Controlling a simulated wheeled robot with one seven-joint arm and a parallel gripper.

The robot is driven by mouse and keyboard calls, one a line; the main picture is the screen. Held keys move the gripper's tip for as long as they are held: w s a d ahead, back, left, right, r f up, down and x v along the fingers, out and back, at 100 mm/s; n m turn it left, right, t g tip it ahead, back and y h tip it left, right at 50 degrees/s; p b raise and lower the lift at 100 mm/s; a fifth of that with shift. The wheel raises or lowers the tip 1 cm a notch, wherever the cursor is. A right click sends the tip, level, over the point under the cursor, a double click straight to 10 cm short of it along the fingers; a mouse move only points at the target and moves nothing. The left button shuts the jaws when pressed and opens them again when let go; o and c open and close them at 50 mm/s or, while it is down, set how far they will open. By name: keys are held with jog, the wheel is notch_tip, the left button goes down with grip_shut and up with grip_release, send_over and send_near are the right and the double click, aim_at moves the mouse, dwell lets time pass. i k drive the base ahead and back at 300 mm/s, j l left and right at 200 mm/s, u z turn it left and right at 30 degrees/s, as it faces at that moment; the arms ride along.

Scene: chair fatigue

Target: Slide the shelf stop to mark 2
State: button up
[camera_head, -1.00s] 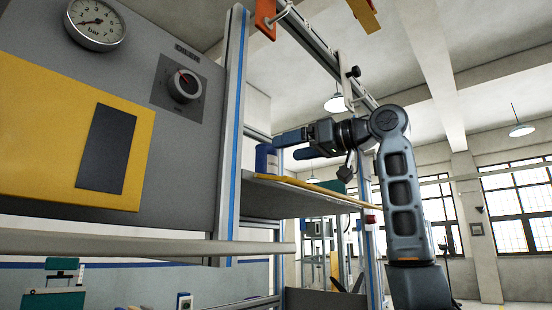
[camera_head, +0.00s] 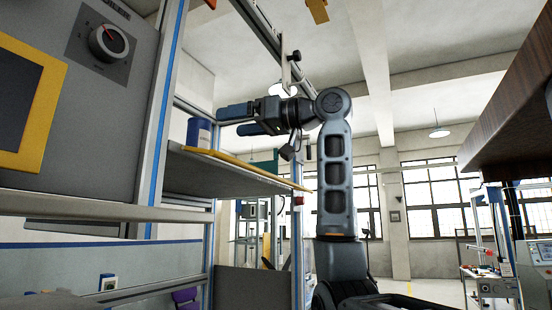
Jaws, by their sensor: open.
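A shelf (camera_head: 200,178) with a yellow front edge (camera_head: 245,168) juts from the blue-striped metal frame, seen from below. I cannot pick out a shelf stop or a mark 2 for sure. A pale plate with a black knob (camera_head: 290,72) hangs from the slanted overhead rail. My gripper (camera_head: 232,120) is open, its fingers pointing left above the shelf. Its tips are close to a blue can (camera_head: 199,133) standing on the shelf; I cannot tell whether they touch it. Nothing shows between the fingers.
A grey panel with a dial knob (camera_head: 108,43) stands at left. A dark wooden overhang (camera_head: 505,120) fills the upper right. A red piece (camera_head: 298,201) sits at the shelf's right end. Open floor shows at lower right.

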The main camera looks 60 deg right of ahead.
aim_at(271, 167)
jog(key=l, duration=0.95)
jog(key=i+l, duration=0.1)
jog(key=l, duration=0.8)
